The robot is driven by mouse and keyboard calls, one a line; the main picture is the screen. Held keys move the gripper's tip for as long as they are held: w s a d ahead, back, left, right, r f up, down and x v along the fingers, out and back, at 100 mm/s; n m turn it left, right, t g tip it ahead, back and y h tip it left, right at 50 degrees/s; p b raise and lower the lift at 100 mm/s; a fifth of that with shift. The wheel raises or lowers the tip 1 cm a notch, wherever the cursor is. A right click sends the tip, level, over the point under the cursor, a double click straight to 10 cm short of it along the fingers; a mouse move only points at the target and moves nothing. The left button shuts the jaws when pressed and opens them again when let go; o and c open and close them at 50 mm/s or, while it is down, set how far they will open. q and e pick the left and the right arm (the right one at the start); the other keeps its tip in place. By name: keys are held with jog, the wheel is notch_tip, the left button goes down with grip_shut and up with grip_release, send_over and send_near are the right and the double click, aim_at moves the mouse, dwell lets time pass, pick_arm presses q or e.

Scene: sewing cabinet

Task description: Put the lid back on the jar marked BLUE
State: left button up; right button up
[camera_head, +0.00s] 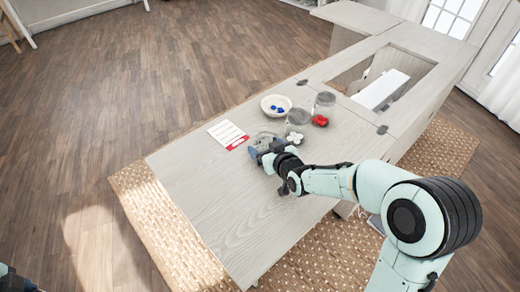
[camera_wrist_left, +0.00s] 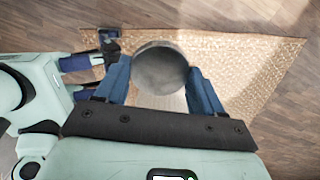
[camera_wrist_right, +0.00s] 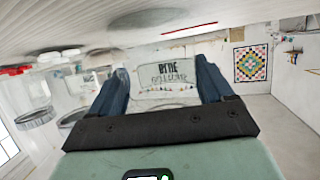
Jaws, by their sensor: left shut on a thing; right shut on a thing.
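The jar marked BLUE (camera_wrist_right: 168,75) is clear glass with a white label, held between my right gripper's fingers (camera_wrist_right: 166,88) in the right wrist view, which is upside down. In the head view my right gripper (camera_head: 268,154) is at this jar (camera_head: 265,138) on the tabletop, partly covering it. I see no lid on it. My left gripper (camera_wrist_left: 160,82) is shut on a round grey lid (camera_wrist_left: 160,66) in the left wrist view, with rug and floor behind it. In the head view only a part of my left arm shows at the bottom-left corner.
Two lidded jars, one with white contents (camera_head: 295,137) and one with red (camera_head: 320,120), stand close beyond the BLUE jar. A bowl (camera_head: 265,107) holds blue pieces. A white card (camera_head: 225,131) with a red strip lies left. The tabletop's near end (camera_head: 215,220) is clear.

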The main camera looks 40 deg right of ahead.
jog(key=shift+r, duration=0.15)
pick_arm(q)
jog(key=r+p, duration=0.4)
jog(key=r, duration=0.1)
jog(key=shift+s+r, duration=0.2)
jog(key=shift+r, duration=0.15)
pick_arm(e)
notch_tip(320, 180, up, 20)
jog(key=o, duration=0.4)
jog(key=c, duration=0.7)
jog(key=shift+o, duration=0.2)
